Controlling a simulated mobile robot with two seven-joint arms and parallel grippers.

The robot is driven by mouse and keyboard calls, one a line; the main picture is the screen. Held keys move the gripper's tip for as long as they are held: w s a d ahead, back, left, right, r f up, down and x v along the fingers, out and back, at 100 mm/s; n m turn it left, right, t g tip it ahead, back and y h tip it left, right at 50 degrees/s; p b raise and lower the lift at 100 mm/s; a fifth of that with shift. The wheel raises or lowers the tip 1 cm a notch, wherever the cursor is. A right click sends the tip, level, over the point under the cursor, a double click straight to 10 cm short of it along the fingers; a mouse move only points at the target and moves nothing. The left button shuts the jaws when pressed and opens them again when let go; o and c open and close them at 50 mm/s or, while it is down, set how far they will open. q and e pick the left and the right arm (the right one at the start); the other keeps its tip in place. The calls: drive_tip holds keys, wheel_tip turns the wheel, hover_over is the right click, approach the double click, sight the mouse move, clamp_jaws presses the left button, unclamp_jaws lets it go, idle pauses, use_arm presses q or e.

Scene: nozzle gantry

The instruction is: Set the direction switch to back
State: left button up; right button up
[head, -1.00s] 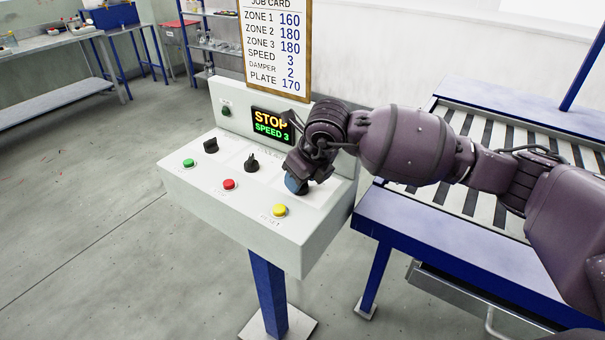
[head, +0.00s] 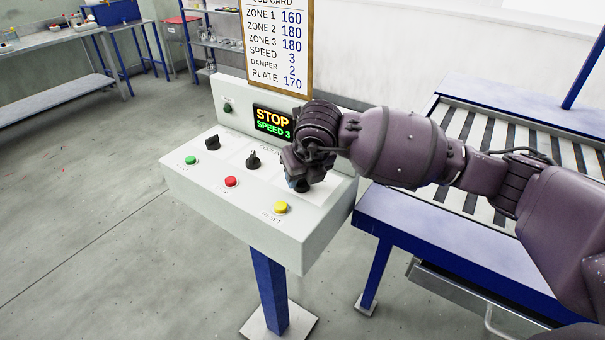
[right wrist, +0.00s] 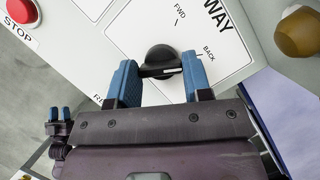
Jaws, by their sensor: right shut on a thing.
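The direction switch, a black rotary knob (right wrist: 163,62), stands on a white plate marked FWD and BACK in the right wrist view. Its grip bar lies nearly level across the picture, with a white line on its right part, towards the BACK side. My right gripper (right wrist: 163,80) has its two blue fingers at the two ends of the bar and is shut on it. In the head view my right gripper (head: 298,184) is down on the right part of the console and hides most of this knob. My left gripper is not in view.
The console (head: 240,215) also carries two black knobs (head: 212,143) (head: 253,159), green (head: 191,160), red (head: 231,181) and yellow (head: 281,208) buttons. The display (head: 273,121) reads STOP, SPEED 3. A job card (head: 277,45) stands behind. A blue-framed roller table (head: 400,215) is at right.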

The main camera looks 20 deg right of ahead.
drive_tip(key=o, duration=0.9)
drive_tip(key=v, duration=1)
drive_tip(key=shift+s+r, duration=0.1)
drive_tip(key=shift+r, duration=0.3)
